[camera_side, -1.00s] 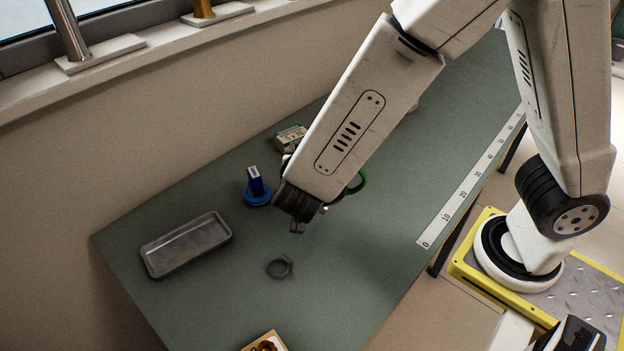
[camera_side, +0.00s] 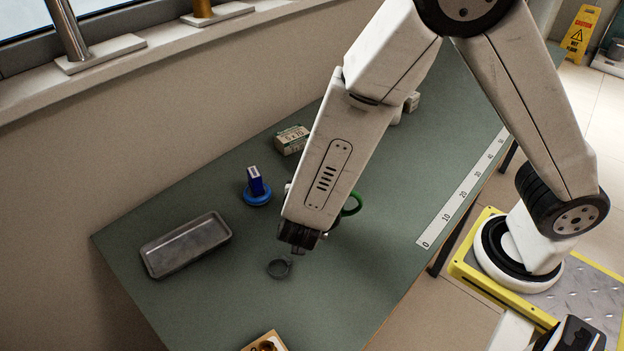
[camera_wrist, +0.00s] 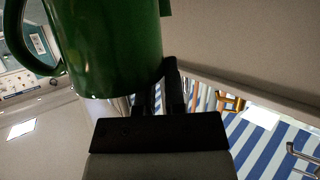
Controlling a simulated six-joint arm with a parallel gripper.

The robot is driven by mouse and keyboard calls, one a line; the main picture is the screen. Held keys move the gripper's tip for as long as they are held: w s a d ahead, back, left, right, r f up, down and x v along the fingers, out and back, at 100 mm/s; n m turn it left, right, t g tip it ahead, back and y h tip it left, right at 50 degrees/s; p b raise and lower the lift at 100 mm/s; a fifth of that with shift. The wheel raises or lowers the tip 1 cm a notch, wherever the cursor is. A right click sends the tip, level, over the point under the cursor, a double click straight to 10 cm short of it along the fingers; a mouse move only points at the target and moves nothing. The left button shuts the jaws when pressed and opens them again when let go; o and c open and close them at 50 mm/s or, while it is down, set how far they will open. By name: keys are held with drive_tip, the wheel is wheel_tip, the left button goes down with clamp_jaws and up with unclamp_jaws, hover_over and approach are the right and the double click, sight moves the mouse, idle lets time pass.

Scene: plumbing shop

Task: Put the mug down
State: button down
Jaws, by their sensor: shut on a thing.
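The green mug (camera_wrist: 112,45) fills the upper left of the wrist view, with its handle (camera_wrist: 30,40) to the left. My gripper (camera_wrist: 160,92) is shut on the mug; its dark fingers meet the mug's lower right side. In the side view my forearm hides most of the mug and the fingers. Only a green curved piece of the mug (camera_side: 353,204) shows right of the arm, over the green bench (camera_side: 340,290). The gap between mug and bench is hidden.
A grey tray (camera_side: 186,246) is left; a blue round piece (camera_side: 257,198) carries a dark blue block (camera_side: 255,180). A small carton (camera_side: 291,140) stands behind. A wooden box (camera_side: 266,342) is in front. The bench's front middle is clear.

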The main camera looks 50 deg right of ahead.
drive_tip(key=shift+f, duration=0.55)
drive_tip(key=shift+f, duration=0.1)
drive_tip(key=shift+f, duration=1.7)
drive_tip(key=c, duration=0.7)
unclamp_jaws()
drive_tip(key=v, duration=1.2)
drive_tip(key=shift+w, duration=0.1)
